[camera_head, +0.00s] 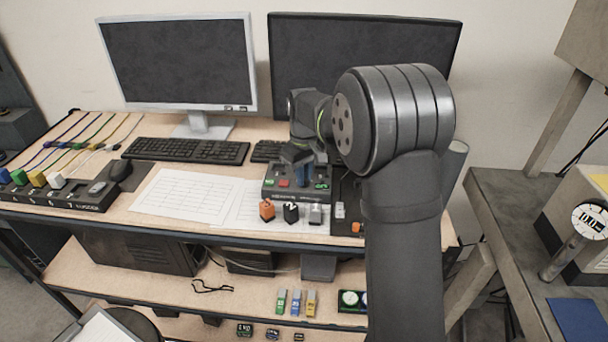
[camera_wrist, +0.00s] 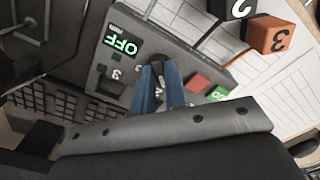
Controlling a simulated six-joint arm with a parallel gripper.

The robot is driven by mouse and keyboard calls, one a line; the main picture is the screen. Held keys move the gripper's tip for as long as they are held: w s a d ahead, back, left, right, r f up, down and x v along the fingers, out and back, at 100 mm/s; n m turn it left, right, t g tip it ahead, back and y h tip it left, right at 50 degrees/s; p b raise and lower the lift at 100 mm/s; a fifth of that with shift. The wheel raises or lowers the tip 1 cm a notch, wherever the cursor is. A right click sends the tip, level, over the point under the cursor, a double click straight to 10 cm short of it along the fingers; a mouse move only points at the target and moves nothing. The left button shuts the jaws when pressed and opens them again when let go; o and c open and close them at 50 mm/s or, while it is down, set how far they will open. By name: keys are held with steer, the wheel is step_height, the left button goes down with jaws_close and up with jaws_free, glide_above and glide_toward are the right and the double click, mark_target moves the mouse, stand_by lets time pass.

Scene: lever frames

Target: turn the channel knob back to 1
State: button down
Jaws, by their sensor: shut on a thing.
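The grey control box (camera_head: 290,195) stands on the desk in front of the keyboards. It has a red button (camera_head: 284,183) and green displays. In the wrist view, one green display (camera_wrist: 122,44) reads OFF, and the red button (camera_wrist: 197,83) is on the other side of the fingers. My gripper (camera_head: 304,182) is over the box. In the wrist view, its blue fingers (camera_wrist: 160,72) are shut on a dark knob (camera_wrist: 157,60). The fingers cover most of the knob, and I cannot tell which number it points to.
Orange and black numbered blocks (camera_wrist: 268,34) stand close to the box, with a grey one (camera_head: 315,214) beside them. Paper sheets (camera_head: 190,197) lie to the left. Two monitors (camera_head: 178,62) and a keyboard (camera_head: 190,151) are behind.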

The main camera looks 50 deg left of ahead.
steer(key=shift+r, duration=0.1)
steer(key=c, duration=1.5)
jaws_free()
steer(key=shift+o, duration=0.2)
step_height(320, 180, up, 17)
steer(key=shift+r, duration=0.2)
steer(key=shift+f, duration=0.1)
step_height(320, 180, down, 17)
steer(key=shift+f, duration=0.2)
steer(key=shift+r, duration=0.1)
